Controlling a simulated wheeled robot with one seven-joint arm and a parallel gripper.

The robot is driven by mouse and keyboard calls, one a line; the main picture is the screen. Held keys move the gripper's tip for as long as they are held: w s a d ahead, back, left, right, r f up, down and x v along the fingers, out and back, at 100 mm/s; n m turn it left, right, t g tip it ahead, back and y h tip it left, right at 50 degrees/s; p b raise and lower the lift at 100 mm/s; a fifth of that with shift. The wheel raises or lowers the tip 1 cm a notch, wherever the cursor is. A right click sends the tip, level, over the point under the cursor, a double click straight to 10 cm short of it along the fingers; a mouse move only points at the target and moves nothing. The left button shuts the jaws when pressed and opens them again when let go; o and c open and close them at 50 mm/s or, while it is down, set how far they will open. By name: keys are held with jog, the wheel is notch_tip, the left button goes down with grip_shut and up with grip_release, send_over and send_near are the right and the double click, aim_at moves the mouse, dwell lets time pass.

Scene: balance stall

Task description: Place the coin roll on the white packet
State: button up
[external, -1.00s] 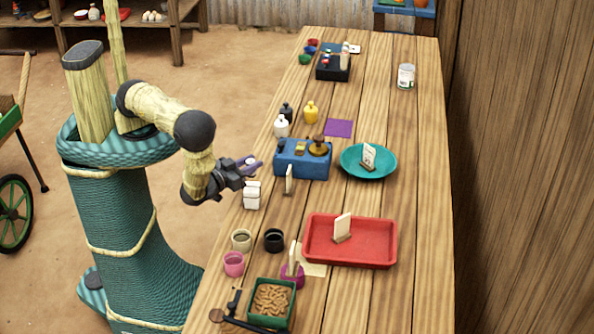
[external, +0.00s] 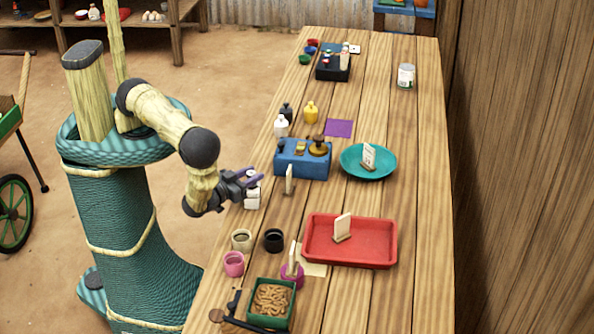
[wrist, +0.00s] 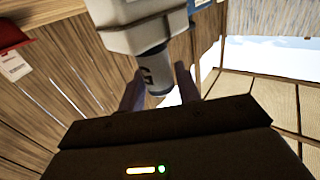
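The white packet (external: 251,201) stands on the near-left edge of the table, partly hidden behind my gripper. My gripper (external: 250,180) has purple fingers and hovers at the packet's top. It is shut on the coin roll (wrist: 156,72), a pale cylinder with a dark mark, seen between the two fingers in the wrist view. The white packet (wrist: 142,36) also shows there, large and right against the roll's end in the picture. I cannot tell whether the two touch.
An upright card (external: 289,180) stands just right of the packet. The blue block (external: 306,166) with weights is behind it. Cups (external: 241,239) stand in front, and the red tray (external: 350,255) is to the right.

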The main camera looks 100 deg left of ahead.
jog(key=shift+o, duration=1.1)
jog(key=shift+r, duration=0.15)
jog(key=b+v, duration=0.3)
jog(key=v, duration=0.9)
